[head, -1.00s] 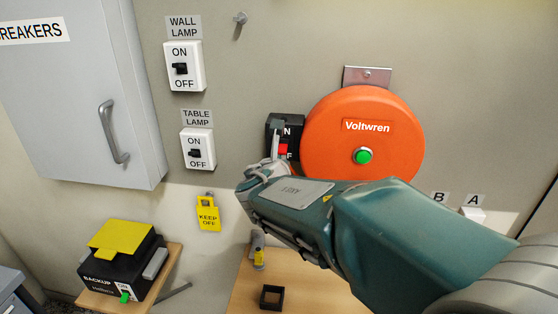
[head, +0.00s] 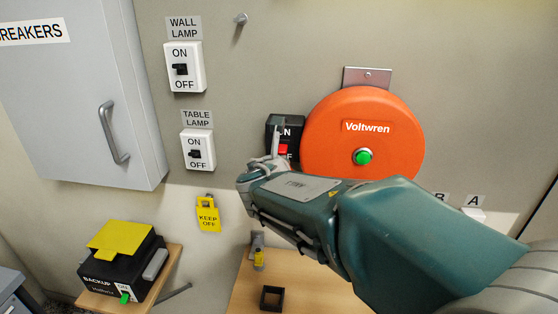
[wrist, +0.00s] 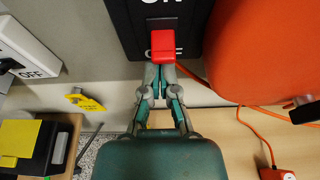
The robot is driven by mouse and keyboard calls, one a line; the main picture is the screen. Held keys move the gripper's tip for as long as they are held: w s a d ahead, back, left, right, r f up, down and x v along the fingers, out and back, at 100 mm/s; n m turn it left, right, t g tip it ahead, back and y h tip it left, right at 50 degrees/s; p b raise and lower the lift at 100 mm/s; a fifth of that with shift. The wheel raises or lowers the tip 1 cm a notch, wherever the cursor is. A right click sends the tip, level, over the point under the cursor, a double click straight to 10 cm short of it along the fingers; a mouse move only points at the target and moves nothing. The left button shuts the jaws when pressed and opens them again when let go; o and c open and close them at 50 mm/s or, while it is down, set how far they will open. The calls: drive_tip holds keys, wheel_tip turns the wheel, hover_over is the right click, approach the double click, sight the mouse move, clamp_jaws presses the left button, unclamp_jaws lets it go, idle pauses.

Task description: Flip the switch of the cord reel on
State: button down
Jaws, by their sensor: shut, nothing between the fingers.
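The orange cord reel (head: 325,145) labelled Voltwren hangs on the wall, with a green button in its middle. At its left is a black switch box (head: 273,126) marked ON above and OFF below. Its red switch lever (head: 283,149) is partly behind my finger; in the wrist view the red lever (wrist: 163,45) sticks out and covers part of OFF. My gripper (head: 277,131) is shut and empty in front of the box. In the wrist view the closed fingertips of my gripper (wrist: 161,70) are just below the lever; I cannot tell whether they touch it.
Wall lamp (head: 185,66) and table lamp (head: 198,149) switches are at the left, beside a grey breaker cabinet (head: 85,90). A yellow keep-off tag (head: 208,214) hangs below. A black backup box (head: 122,262) stands lower left. An orange cord (wrist: 262,135) runs below the reel.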

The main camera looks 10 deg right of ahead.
drive_tip(key=shift+r+g, duration=0.15)
drive_tip(key=shift+g, duration=0.15)
idle(0.6)
drive_tip(key=shift+s+r, duration=0.1)
drive_tip(key=shift+r, duration=0.6)
idle(1.0)
